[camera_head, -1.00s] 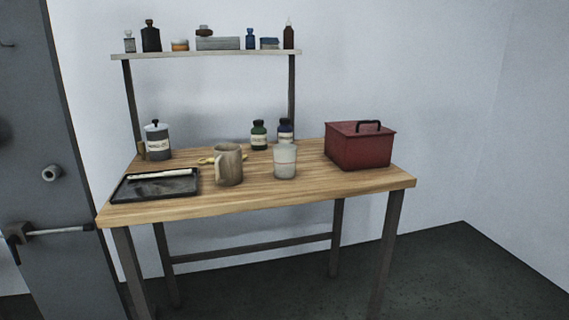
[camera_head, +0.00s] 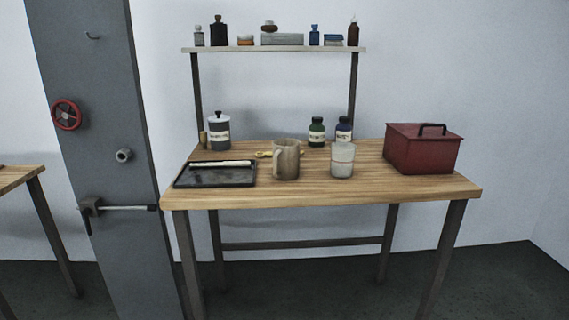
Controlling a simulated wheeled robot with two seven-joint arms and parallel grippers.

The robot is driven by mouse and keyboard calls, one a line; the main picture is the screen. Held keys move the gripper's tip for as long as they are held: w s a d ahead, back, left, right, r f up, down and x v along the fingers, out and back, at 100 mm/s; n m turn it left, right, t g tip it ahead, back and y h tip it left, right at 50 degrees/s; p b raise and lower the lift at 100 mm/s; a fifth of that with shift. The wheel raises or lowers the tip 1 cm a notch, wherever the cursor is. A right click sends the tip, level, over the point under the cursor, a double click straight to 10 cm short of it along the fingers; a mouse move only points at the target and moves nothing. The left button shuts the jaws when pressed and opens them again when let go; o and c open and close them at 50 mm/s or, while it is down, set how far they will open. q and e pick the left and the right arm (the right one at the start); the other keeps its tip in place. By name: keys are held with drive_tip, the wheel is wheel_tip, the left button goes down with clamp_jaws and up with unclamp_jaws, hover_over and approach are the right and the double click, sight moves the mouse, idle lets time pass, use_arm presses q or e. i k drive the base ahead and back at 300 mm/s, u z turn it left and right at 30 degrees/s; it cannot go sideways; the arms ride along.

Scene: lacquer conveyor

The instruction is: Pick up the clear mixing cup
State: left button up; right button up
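The clear mixing cup (camera_head: 342,160) stands upright on the wooden table (camera_head: 330,196), near its front edge and right of the middle. It looks whitish and translucent, with a line around its side. A beige mug (camera_head: 286,158) with a handle stands just to its left, a small gap apart. Neither of my grippers shows in the head view.
A black tray (camera_head: 215,176) with a pale roller lies at the table's left. A red box (camera_head: 424,150) stands at the right. A shelf (camera_head: 275,49) holds several items above.

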sight(343, 154)
drive_tip(key=z, duration=0.45)
drive_tip(key=i, duration=1.3)
drive_tip(key=u, duration=0.35)
